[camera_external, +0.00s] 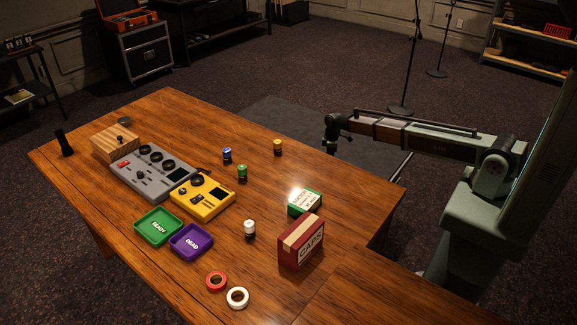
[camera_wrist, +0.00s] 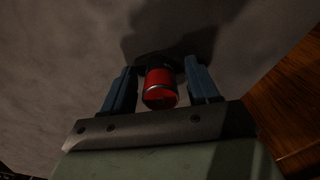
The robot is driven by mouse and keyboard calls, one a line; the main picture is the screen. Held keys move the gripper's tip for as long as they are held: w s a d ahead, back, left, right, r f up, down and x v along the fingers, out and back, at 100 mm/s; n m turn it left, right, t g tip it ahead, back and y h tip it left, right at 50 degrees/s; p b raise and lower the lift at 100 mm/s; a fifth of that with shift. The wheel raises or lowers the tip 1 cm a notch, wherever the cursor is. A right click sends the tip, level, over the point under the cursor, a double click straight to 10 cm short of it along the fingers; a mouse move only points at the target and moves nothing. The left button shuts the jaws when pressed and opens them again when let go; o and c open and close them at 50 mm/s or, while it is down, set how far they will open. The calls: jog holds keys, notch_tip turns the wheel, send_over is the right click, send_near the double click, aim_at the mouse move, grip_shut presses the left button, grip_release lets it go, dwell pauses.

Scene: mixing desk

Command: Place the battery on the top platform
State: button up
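My gripper (camera_external: 333,146) hangs past the desk's far edge, above the grey floor. In the wrist view, a red battery (camera_wrist: 160,88) with a dark far end sits between its two blue fingers (camera_wrist: 161,85). The fingers look closed around it, though their contact faces are in dark shadow. I cannot tell which surface is the top platform; a wooden block (camera_external: 112,147) sits at the desk's far left.
The wooden desk (camera_external: 330,190) holds a grey mixer (camera_external: 146,182), a yellow device (camera_external: 210,207), a green READY tray (camera_external: 140,237), a purple DEAD tray (camera_external: 174,250), a red CAPS box (camera_external: 288,259), a green-white box (camera_external: 318,207) and tape rolls (camera_external: 216,273).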

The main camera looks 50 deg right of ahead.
jog(key=shift+r, duration=0.15)
notch_tip(320, 180, up, 12)
dwell(0.7)
